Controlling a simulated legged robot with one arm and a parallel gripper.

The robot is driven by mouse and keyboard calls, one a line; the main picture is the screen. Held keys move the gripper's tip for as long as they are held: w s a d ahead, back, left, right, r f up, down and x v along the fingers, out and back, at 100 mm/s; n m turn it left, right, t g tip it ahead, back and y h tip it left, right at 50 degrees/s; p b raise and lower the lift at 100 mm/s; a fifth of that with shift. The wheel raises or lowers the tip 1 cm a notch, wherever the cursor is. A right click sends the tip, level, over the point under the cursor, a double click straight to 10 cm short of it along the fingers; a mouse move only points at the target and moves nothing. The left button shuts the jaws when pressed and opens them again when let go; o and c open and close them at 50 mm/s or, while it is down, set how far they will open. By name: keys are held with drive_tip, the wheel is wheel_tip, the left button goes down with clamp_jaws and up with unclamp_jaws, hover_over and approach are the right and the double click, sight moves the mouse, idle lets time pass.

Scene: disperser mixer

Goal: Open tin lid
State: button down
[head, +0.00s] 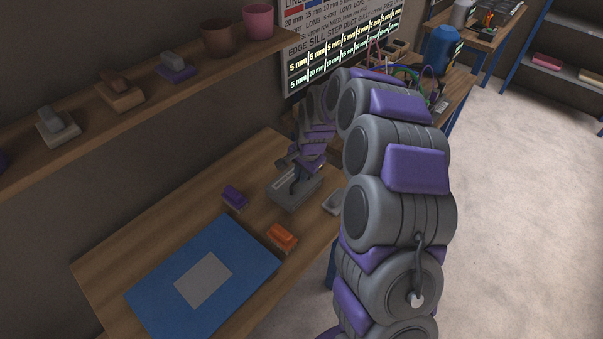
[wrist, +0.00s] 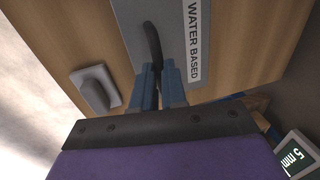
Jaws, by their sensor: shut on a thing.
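The tin (head: 294,193) is a grey box on the wooden table in the head view, with a dark handle on its lid. In the wrist view its grey lid (wrist: 181,22) shows a white "WATER BASED" label and a curved black handle (wrist: 152,43). My gripper (head: 296,180) is over the tin in the head view. In the wrist view my gripper (wrist: 158,75) has its blue-grey fingers closed around the lower end of the black handle. Whether the lid is lifted off the tin cannot be told.
A purple block (head: 234,196) and an orange brush-like block (head: 281,236) lie near the tin. A blue panel (head: 228,250) covers the table's front. A grey block (head: 334,201) sits at the right edge. A wall shelf (head: 140,112) with pots and blocks runs above.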

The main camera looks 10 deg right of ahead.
sight(292, 180)
drive_tip(key=shift+r, duration=0.1)
drive_tip(key=r+p, duration=0.1)
drive_tip(key=p, duration=0.1)
drive_tip(key=w+g+h+p, duration=0.1)
drive_tip(key=shift+w+a+r+g+p, duration=0.15)
drive_tip(key=shift+a+r+g+p, duration=0.15)
drive_tip(key=shift+a+r+p, duration=0.05)
drive_tip(key=w+g+p, duration=0.1)
drive_tip(key=a+r+g+h+p, duration=0.1)
drive_tip(key=p, duration=0.1)
drive_tip(key=shift+w+a+r+h, duration=0.2)
drive_tip(key=shift+w+a+h, duration=0.1)
drive_tip(key=shift+w, duration=0.1)
drive_tip(key=shift+w+a+r+p, duration=0.4)
drive_tip(key=shift+w+a+p, duration=0.2)
drive_tip(key=shift+w+p, duration=0.2)
drive_tip(key=shift+w, duration=0.1)
